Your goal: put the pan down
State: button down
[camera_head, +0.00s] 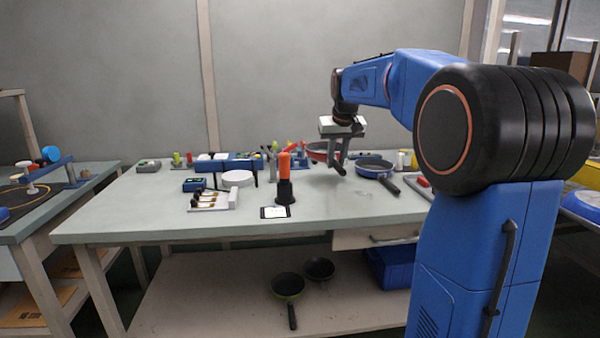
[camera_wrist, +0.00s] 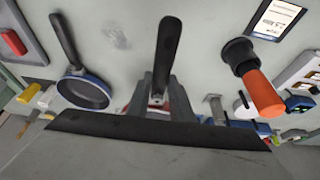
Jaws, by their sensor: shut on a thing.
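A red pan (camera_head: 321,149) is at the back middle of the table in the head view, partly hidden behind my gripper (camera_head: 338,160). My gripper is shut on its handle. In the wrist view, the dark handle (camera_wrist: 168,45) sticks out past the gripper fingers (camera_wrist: 157,98), and only a little red of the pan shows behind them. I cannot tell whether the pan touches the tabletop. A blue pan (camera_head: 374,165) with a dark inside rests on the table just right of my gripper; it also shows at the left in the wrist view (camera_wrist: 85,92).
An orange-topped black stand (camera_head: 284,185) with a small display card (camera_head: 275,212) is left of my gripper. A round white piece (camera_head: 238,179) and small tools lie farther left. The front middle of the table (camera_head: 345,205) is clear. Two pans (camera_head: 287,286) sit on the lower shelf.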

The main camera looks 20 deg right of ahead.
aim_at(339, 165)
jog(key=shift+r, duration=0.3)
jog(key=shift+w+r, duration=0.1)
jog(key=shift+w, duration=0.1)
jog(key=shift+f, duration=5.05)
jog(key=c, duration=1.6)
grip_release()
jog(key=shift+o, duration=0.2)
jog(key=v, duration=1.2)
jog(key=shift+s, duration=0.2)
